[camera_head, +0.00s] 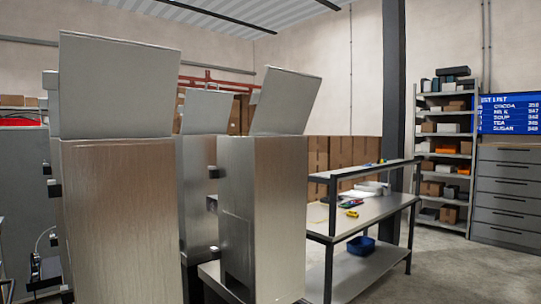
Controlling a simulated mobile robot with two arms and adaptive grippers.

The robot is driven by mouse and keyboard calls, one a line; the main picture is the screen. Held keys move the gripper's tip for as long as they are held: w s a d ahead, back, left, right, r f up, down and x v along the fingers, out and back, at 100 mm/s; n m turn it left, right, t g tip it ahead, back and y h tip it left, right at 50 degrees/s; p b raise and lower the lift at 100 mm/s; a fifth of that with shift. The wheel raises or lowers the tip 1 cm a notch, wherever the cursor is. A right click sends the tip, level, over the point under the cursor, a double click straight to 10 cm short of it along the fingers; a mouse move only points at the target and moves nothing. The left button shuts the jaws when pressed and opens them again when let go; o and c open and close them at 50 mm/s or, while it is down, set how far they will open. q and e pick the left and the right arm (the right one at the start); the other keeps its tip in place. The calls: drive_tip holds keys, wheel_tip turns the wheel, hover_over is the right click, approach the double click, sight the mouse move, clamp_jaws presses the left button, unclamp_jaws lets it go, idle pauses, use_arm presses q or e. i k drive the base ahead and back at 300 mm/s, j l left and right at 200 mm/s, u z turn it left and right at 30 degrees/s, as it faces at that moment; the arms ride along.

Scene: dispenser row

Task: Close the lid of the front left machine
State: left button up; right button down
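The front left machine (125,215) is a tall brushed-metal cabinet, close to me at the left. Its lid (115,88) stands raised, nearly upright, above the cabinet top. A second machine (270,210) stands to its right, with its lid (284,101) raised and leaning back to the right. A third machine (199,195) stands farther back between them, its lid (205,111) also up. The front machine hides part of what is behind it. Neither of my grippers can be made out in this view.
A workbench (375,210) with small items and a blue bin (361,245) below stands right of the machines. A dark column (393,90) rises behind it. Shelving (445,155) and a drawer cabinet (508,200) are at far right. The floor at lower right is clear.

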sight(205, 112)
drive_tip(key=i+u, duration=0.5)
drive_tip(key=i, duration=0.25)
drive_tip(key=i+j, duration=0.1)
drive_tip(key=i, duration=1.05)
drive_tip(key=j+u, duration=0.05)
